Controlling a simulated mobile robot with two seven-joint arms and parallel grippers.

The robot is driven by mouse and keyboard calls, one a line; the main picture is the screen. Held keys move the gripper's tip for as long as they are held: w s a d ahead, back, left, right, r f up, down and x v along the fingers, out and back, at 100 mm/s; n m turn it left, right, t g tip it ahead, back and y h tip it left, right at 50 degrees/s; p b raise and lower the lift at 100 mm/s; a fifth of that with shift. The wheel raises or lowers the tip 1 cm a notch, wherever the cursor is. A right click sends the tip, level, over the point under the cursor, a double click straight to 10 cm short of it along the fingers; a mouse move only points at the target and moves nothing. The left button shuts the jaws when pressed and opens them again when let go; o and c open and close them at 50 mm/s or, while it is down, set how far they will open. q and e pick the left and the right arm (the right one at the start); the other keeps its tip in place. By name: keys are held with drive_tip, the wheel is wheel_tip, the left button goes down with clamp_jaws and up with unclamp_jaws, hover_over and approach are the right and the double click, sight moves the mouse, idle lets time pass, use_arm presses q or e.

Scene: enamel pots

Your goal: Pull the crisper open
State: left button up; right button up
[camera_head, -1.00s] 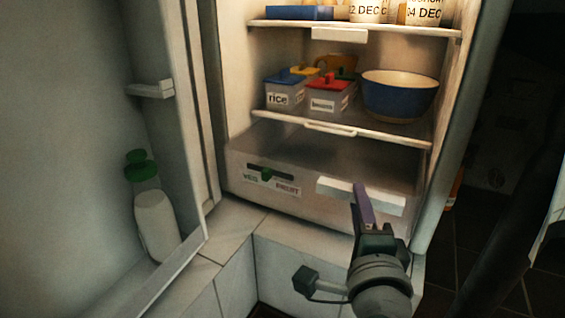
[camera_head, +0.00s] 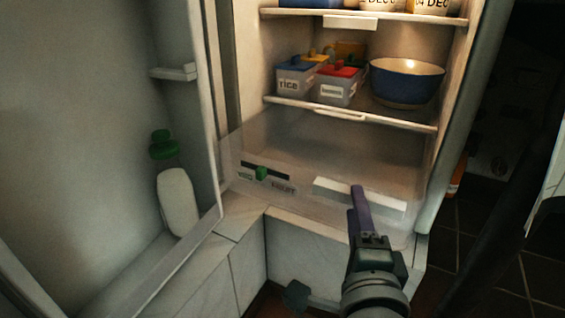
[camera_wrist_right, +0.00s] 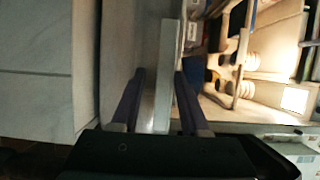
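The crisper (camera_head: 310,205) is a clear drawer at the bottom of the open fridge, pulled partly out past the fridge front. Its front has a dark slot with a green slider (camera_head: 262,173) above VEG and FRUIT labels. Its white bar handle (camera_head: 335,193) is on the right half. My right gripper (camera_head: 360,200) is at the handle. In the right wrist view the purple fingers (camera_wrist_right: 161,82) lie on both sides of the white handle (camera_wrist_right: 165,62); I take them as shut on it, with contact partly hidden. My left gripper is not in view.
The fridge door (camera_head: 90,120) stands open at left, with a green-capped white bottle (camera_head: 178,200) in it. Above the crisper, a shelf (camera_head: 400,122) bears a blue bowl (camera_head: 405,85) and labelled boxes (camera_head: 340,87). Dark floor lies at right.

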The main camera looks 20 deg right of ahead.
drive_tip(key=shift+o, duration=0.4)
drive_tip(key=shift+r, duration=0.1)
drive_tip(key=shift+s, duration=0.1)
drive_tip(key=p+v, duration=0.2)
drive_tip(key=v, duration=0.8)
drive_tip(key=shift+p, duration=0.3)
